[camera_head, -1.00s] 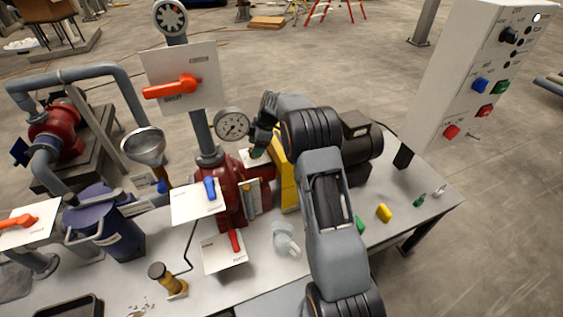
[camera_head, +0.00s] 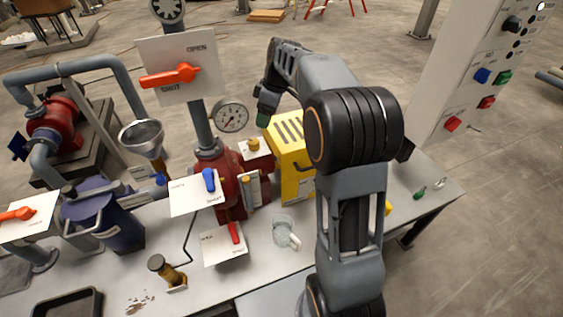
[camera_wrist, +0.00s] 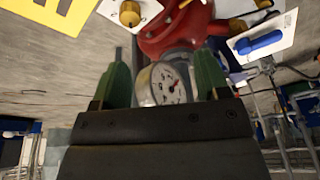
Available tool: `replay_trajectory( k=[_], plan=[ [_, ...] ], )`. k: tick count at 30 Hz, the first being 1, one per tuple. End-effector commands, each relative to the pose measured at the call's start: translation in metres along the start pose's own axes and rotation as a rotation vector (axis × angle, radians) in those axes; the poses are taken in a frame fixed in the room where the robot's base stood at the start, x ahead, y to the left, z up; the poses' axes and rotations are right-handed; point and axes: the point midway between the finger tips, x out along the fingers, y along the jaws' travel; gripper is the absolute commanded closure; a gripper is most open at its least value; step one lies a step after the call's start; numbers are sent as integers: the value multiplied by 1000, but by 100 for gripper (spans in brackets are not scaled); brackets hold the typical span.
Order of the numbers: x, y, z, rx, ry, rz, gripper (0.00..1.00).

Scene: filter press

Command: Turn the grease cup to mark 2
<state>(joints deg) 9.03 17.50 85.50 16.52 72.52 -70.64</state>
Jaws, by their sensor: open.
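A brass knob (camera_head: 253,144), which looks like the grease cup, stands on a small white plate (camera_head: 249,158) on top of the red pump body (camera_head: 231,168). In the wrist view the brass knob (camera_wrist: 130,13) is at the top edge, upper left of my fingers, with its plate around it.
A pressure gauge (camera_head: 231,116) stands close left of my gripper. A yellow guard (camera_head: 293,150) stands right of the knob. A blue lever (camera_head: 209,181) and an orange lever (camera_head: 172,75) on white plates are to the left. A brass cup with dark top (camera_head: 166,271) stands at the table front.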

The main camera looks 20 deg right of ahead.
Motion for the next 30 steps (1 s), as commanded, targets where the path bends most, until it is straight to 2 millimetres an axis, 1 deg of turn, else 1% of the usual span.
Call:
replay_trajectory(
  k=[1, 9, 18, 24, 30],
  plan=[
    [-5, -11, 1, 35, -6, 14, 31],
    [-18, -64, 18, 264, -32, 89, 31],
    [-20, -119, 44, 501, -30, 174, 31],
    [-17, -148, 61, 625, -15, 222, 31],
    [-12, -165, 73, 707, -2, 251, 31]
  ],
)
